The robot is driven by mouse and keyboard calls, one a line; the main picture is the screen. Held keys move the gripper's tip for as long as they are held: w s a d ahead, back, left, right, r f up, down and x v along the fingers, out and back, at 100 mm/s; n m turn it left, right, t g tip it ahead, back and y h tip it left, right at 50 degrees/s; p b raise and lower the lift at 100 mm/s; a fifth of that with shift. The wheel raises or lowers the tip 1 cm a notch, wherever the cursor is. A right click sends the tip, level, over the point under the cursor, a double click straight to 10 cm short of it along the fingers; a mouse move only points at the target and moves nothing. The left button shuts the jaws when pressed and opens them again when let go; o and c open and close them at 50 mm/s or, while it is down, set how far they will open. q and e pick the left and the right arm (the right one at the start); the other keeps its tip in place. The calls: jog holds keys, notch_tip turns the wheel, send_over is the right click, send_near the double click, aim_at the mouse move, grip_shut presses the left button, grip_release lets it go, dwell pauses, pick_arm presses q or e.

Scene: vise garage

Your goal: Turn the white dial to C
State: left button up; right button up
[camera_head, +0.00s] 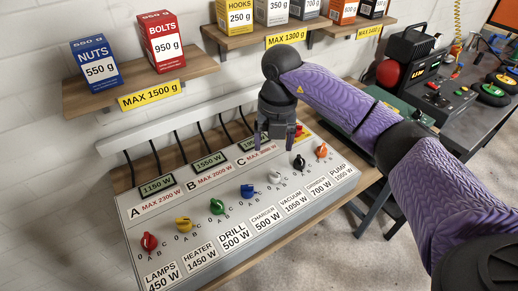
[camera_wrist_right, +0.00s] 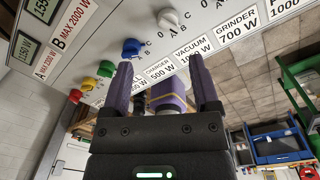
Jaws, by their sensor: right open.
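The white dial (camera_head: 274,177) sits on the sloping grey panel between the blue and black dials, above the VACUUM 1050 W label (camera_head: 294,202). In the right wrist view the white dial (camera_wrist_right: 168,19) is near the top, beyond the fingertips. I cannot tell for sure which letter it points to. My right gripper (camera_head: 276,142) is open and empty over the panel's upper part, up from the white dial in the head view. In the wrist view its two fingers (camera_wrist_right: 160,70) stand apart with nothing between them. My left gripper is out of view.
The blue dial (camera_head: 247,190) and black dial (camera_head: 299,162) flank the white one closely. Green (camera_head: 217,206), yellow (camera_head: 183,223), red (camera_head: 149,241) and orange (camera_head: 321,150) dials share the panel. A shelf (camera_head: 190,74) with boxes hangs above. Cables run behind the panel.

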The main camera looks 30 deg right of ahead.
aim_at(275, 172)
jog(key=f, duration=0.2)
jog(key=f+b, duration=0.1)
jog(key=f, duration=0.1)
jog(key=shift+s+d, duration=0.25)
jog(key=shift+s, duration=0.15)
notch_tip(275, 172, down, 5)
jog(key=shift+r+b, duration=0.1)
jog(key=shift+b, duration=0.45)
jog(key=shift+f, duration=0.3)
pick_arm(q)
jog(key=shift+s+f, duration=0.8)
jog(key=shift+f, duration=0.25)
pick_arm(e)
grip_shut()
